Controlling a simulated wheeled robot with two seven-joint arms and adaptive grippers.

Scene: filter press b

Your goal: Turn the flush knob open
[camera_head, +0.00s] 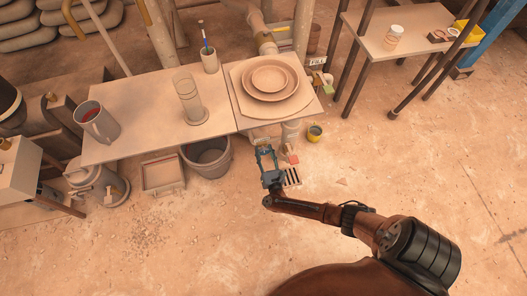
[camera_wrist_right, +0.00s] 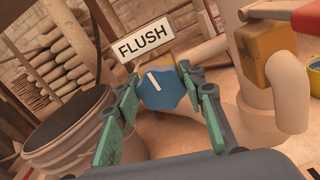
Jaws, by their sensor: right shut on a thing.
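The flush knob (camera_wrist_right: 160,90) is blue with a white pointer line, below a white FLUSH sign (camera_wrist_right: 144,48) in the right wrist view. The line leans a little left of upright. My right gripper (camera_wrist_right: 166,96) is shut on the knob, with one green-padded finger on each side of it. In the head view my right gripper (camera_head: 265,153) is at the front edge of the work table, below the board with the dishes. The knob is too small to make out there. My left gripper is not in view.
A beige pipe (camera_wrist_right: 285,88) with a yellow block (camera_wrist_right: 263,48) and a red lever (camera_wrist_right: 292,14) stands close to the right of the knob. A grey bucket (camera_head: 206,158) is under the work table (camera_head: 140,105). A small yellow pot (camera_head: 314,133) stands on the floor.

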